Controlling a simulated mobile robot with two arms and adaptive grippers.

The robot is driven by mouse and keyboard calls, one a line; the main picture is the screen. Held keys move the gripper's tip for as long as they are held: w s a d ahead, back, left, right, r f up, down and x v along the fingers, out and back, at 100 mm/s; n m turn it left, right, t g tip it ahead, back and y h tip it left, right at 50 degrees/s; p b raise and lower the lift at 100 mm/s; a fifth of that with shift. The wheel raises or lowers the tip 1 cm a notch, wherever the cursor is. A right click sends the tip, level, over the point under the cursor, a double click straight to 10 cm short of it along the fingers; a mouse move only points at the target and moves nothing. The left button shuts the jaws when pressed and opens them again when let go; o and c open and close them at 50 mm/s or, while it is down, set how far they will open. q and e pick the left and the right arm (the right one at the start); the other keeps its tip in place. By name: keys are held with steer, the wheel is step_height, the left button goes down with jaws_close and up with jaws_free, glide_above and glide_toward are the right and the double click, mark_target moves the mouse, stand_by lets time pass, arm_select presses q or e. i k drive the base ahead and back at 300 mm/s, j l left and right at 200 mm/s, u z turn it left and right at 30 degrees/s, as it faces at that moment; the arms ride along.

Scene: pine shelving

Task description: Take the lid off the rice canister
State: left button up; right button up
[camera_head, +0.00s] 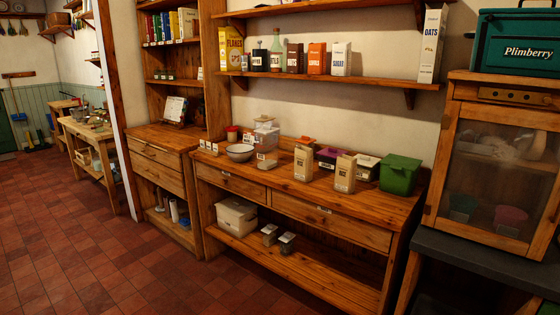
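No canister label in view can be read as rice, so I cannot tell which container is the rice canister. A clear, pale-topped container (265,134) stands at the back left of the pine sideboard (375,205). A smaller clear container (267,159) sits in front of it. Two small grey canisters, the left one (270,235) and the right one (287,243), stand on the sideboard's lower shelf; their labels are too small to read. Neither of my grippers is in view.
A white bowl (240,153), tan cartons (345,173) and a green bin (400,174) crowd the sideboard top. A white bin (237,217) sits on the lower shelf. A glass-fronted cabinet (500,160) stands at right. The tiled floor (130,265) at left is clear.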

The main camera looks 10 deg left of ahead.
mark_target(266, 130)
steer(key=i+j+z, duration=0.3)
steer(key=i+j, duration=0.35)
steer(key=i, duration=0.2)
